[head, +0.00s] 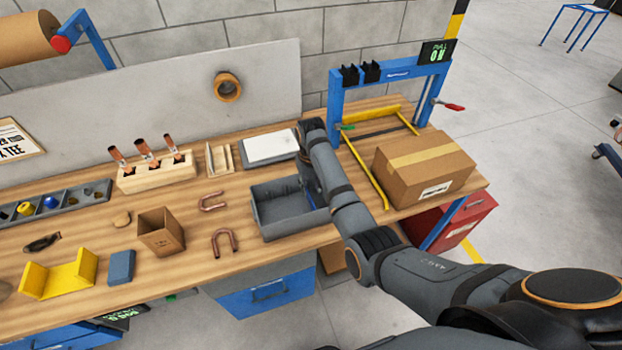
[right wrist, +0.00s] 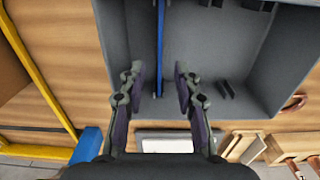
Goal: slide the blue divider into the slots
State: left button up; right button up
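The grey bin (head: 272,232) stands at the front of the bench, and its inside fills much of the right wrist view (right wrist: 245,55). The blue divider (right wrist: 161,45) stands inside it, seen edge-on as a thin strip. Its near end is by the bin wall, between small ribs; how deep it sits I cannot tell. My right gripper (right wrist: 158,88) is open above this end, one finger on each side of the divider with gaps showing. In the head view my right arm hides most of the divider and the bin's right part. My left gripper is not in view.
A cardboard box (head: 425,168) stands right of the bin by a yellow rail (head: 364,172). A white-topped grey tray (head: 270,150) lies behind the bin. Bent copper tubes (head: 224,242) and an open brown box (head: 161,232) lie to its left. More dark ribs (right wrist: 225,90) line the bin wall.

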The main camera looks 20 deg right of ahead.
notch_tip(320, 180, up, 6)
jog(key=shift+f, duration=0.2)
jog(key=shift+s+f, duration=0.1)
dwell(0.6)
